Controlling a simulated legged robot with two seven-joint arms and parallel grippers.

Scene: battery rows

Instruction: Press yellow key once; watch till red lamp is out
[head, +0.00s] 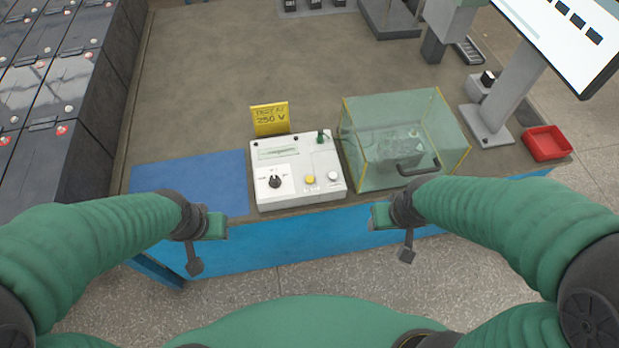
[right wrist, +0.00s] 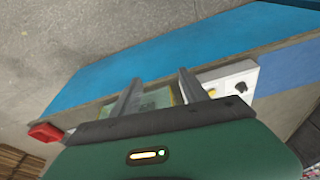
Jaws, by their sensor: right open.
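A white control box (head: 297,168) stands at the bench's front edge, with a yellow key (head: 310,180), a black rotary knob (head: 274,183) and a pale round button (head: 332,176) on top. I cannot make out a lit red lamp on it. My left gripper (head: 195,258) hangs in front of the bench, left of the box; its jaws cannot be made out. My right gripper (head: 407,250) hangs in front of the bench, right of the box. In the right wrist view its two fingers (right wrist: 160,78) are apart and empty. The white box (right wrist: 228,80) shows beyond them.
A yellow "250 V" sign (head: 270,119) stands behind the box. A clear case (head: 360,180) with yellow edges and a dark handle stands right beside it. A blue mat (head: 190,180) lies left. A monitor stand (head: 488,125) and red tray (head: 547,144) are at right. Battery blocks (head: 50,100) line the left.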

